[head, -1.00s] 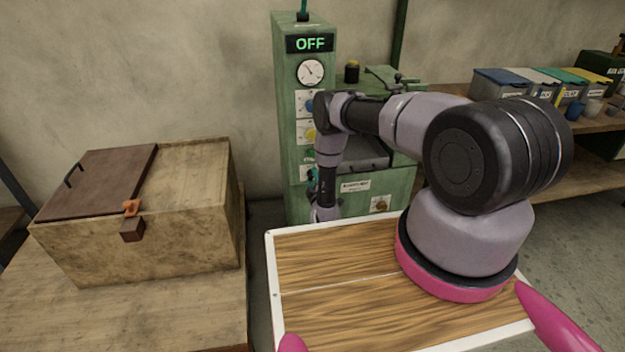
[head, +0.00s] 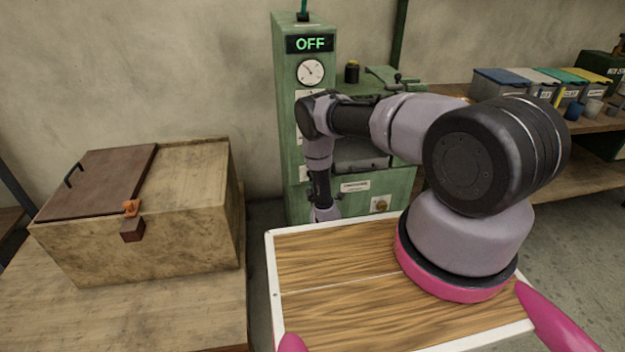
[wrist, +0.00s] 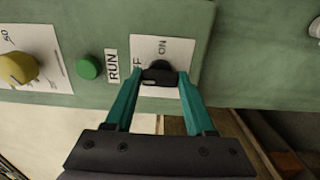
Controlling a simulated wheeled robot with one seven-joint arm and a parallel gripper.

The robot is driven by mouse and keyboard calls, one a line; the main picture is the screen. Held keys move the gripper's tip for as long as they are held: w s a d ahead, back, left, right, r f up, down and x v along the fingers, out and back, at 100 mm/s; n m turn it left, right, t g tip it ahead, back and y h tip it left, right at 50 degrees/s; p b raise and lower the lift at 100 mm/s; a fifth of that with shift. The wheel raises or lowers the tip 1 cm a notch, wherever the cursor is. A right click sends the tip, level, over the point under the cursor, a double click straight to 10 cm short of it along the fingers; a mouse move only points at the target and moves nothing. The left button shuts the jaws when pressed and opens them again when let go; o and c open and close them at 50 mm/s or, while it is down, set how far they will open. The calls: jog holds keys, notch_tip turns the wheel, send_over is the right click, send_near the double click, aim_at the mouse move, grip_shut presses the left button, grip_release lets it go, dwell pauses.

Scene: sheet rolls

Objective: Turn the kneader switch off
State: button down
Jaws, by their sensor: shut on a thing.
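The green kneader machine (head: 290,150) stands against the wall in the head view, its top display (head: 310,43) reading OFF in green. In the wrist view its black switch knob (wrist: 157,77) sits on a white plate marked ON, with another label partly hidden that ends in F. My gripper (wrist: 160,80) has its teal fingers on both sides of the knob and is shut on it. In the head view my arm reaches down in front of the machine, and the fingers and switch cannot be made out there.
In the wrist view a green RUN button (wrist: 89,67) and a yellow knob (wrist: 18,67) lie left of the switch. A wooden box (head: 140,215) stands on a table at left. Several lidded bins (head: 505,90) stand on a shelf at right.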

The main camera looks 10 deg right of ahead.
jog(key=shift+c, duration=1.2)
grip_release()
jog(key=shift+s, duration=0.1)
jog(key=s, duration=1)
jog(key=shift+s, duration=0.35)
